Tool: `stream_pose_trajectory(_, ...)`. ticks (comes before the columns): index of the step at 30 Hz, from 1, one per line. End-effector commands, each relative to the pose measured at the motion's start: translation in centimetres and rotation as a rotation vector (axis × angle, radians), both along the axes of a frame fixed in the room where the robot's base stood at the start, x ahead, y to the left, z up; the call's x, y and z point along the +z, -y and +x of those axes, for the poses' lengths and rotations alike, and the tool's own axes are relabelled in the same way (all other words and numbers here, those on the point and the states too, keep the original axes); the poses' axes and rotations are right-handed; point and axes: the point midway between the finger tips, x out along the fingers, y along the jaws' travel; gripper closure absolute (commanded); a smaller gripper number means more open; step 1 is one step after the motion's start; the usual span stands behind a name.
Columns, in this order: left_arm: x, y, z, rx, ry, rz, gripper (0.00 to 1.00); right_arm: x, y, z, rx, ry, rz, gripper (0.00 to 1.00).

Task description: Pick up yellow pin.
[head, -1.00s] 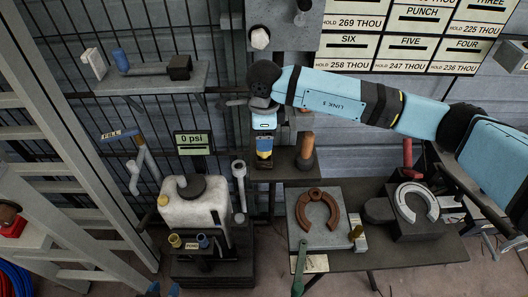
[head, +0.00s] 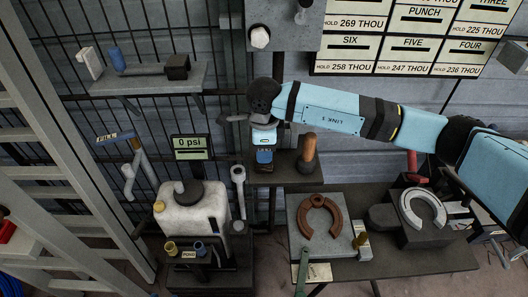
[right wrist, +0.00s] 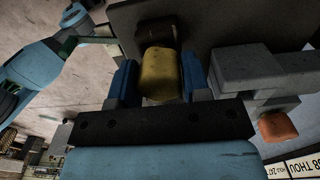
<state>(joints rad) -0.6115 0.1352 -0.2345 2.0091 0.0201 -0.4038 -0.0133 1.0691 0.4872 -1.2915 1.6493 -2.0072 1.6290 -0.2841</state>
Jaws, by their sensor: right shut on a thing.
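My right gripper (head: 264,162) comes down from the right arm over the left end of a small dark shelf (head: 290,180). In the right wrist view, the right gripper (right wrist: 158,80) has its blue fingers closed on the two sides of a chunky yellow pin (right wrist: 160,75). A dark brownish part lies just beyond the pin; I cannot tell whether the pin touches it. In the head view the fingers hide most of the held pin. My left gripper is not in view.
An orange-brown handle (head: 308,147) stands on the shelf, close right of the gripper. A grey wrench (head: 239,185) and a white tank (head: 190,215) are to the left. A bench with a brown horseshoe (head: 320,222) and a pale horseshoe (head: 422,208) is below right.

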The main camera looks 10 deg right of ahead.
Motion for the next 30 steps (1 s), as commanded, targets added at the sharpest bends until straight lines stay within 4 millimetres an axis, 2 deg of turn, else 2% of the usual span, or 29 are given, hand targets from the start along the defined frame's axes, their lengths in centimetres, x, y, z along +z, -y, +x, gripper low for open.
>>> stream_pose_trajectory(1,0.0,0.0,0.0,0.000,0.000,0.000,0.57,0.0,0.0,0.0,0.000,0.000,0.000,0.89)
stream_pose_trajectory(3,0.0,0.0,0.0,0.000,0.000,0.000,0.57,0.0,0.0,0.0,0.000,0.000,0.000,1.00)
stream_pose_trajectory(30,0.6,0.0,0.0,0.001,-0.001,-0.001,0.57,2.0,0.0,0.0,0.000,0.000,-0.001,1.00)
